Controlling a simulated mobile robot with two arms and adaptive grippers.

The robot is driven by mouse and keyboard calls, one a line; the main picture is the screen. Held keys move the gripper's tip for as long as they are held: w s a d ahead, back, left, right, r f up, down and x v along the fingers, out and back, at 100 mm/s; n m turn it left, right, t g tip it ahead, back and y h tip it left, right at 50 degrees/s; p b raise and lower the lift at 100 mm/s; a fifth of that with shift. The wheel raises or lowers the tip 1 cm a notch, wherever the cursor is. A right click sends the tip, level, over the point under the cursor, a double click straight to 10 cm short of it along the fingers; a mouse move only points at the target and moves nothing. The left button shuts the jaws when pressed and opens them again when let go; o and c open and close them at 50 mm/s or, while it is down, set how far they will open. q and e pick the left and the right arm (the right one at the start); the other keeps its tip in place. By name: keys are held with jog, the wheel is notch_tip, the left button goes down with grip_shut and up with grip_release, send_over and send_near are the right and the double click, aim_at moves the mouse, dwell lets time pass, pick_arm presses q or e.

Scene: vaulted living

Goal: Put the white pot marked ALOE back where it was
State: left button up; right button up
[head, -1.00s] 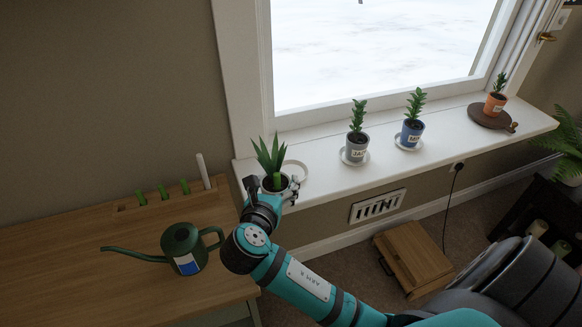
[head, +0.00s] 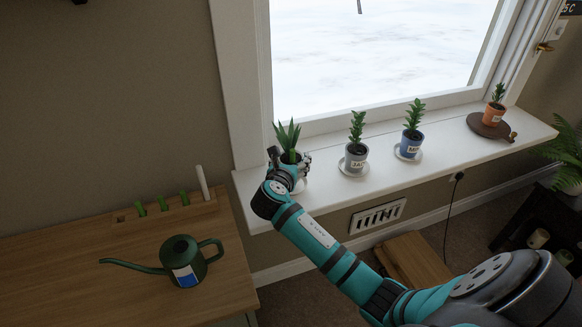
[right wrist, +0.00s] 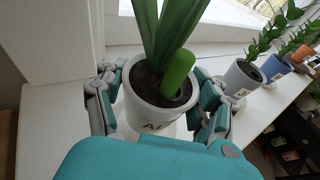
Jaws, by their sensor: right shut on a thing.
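The white pot (right wrist: 148,112) holds dark soil, long green leaves and a green rounded peg (right wrist: 179,72). Part of its lettering shows at the bottom of the pot in the right wrist view. My right gripper (head: 291,163) is shut on the pot, its fingers on either side of it, at the left end of the white windowsill (head: 334,194). A pale saucer rim (head: 300,186) shows just below the pot. The pot looks upright; I cannot tell whether it touches the saucer. My left gripper is out of view.
A grey pot (head: 355,157), a blue pot (head: 410,143) and an orange pot (head: 493,113) on a brown board stand farther right on the sill. A green watering can (head: 183,262) stands on the wooden table (head: 120,290). A wooden step (head: 412,262) is on the floor.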

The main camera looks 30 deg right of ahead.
jog(key=shift+f, duration=1.15)
jog(key=o, duration=1.6)
jog(key=shift+f, duration=0.15)
jog(key=shift+c, duration=0.2)
jog(key=v, duration=1.2)
jog(key=shift+r, duration=0.2)
